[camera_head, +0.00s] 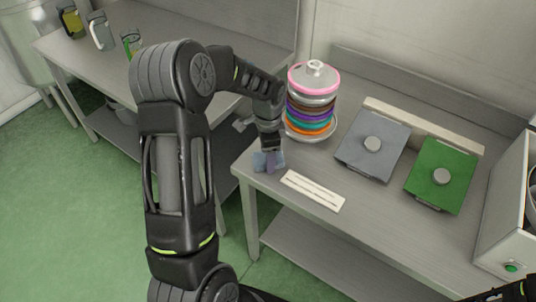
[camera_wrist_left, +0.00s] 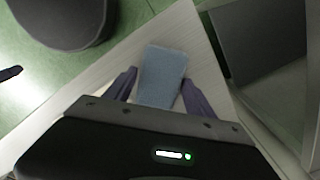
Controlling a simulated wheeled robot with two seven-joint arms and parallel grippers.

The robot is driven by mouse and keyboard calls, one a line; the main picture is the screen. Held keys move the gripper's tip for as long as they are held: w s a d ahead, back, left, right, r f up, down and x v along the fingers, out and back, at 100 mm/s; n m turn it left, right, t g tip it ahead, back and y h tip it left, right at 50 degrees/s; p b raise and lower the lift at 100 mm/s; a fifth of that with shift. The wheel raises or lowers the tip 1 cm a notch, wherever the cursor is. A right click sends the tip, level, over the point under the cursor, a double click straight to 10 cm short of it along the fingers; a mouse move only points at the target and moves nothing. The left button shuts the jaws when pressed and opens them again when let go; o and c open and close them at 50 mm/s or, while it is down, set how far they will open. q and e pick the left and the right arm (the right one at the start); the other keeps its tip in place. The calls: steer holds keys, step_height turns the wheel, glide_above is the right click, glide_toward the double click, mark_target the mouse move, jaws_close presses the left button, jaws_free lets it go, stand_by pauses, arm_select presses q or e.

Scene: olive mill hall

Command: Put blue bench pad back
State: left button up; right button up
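The blue pad (camera_head: 279,159) is a small light-blue block at the left front corner of the steel bench (camera_head: 345,225). In the left wrist view the blue pad (camera_wrist_left: 162,75) lies flat on the bench top between my two purple fingers. My left gripper (camera_head: 268,162) reaches down over it in the head view and hides part of it. In the left wrist view the left gripper (camera_wrist_left: 158,92) is open, with one finger on each side of the pad; a gap shows at the left finger, and contact at the right one is unclear. My right gripper's fingers are not visible.
A white slotted strip (camera_head: 313,190) lies just right of the pad. Behind stands a stack of coloured discs (camera_head: 311,105) with a pink-rimmed top. Grey (camera_head: 371,153) and green (camera_head: 440,178) plates with knobs lie further right, near a white box (camera_head: 508,225). Another bench (camera_head: 110,62) carries several containers.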

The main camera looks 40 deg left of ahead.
arm_select(q)
steer(key=shift+o, duration=1.2)
steer(key=shift+r, duration=0.1)
step_height(320, 180, up, 12)
steer(key=shift+b, duration=0.45)
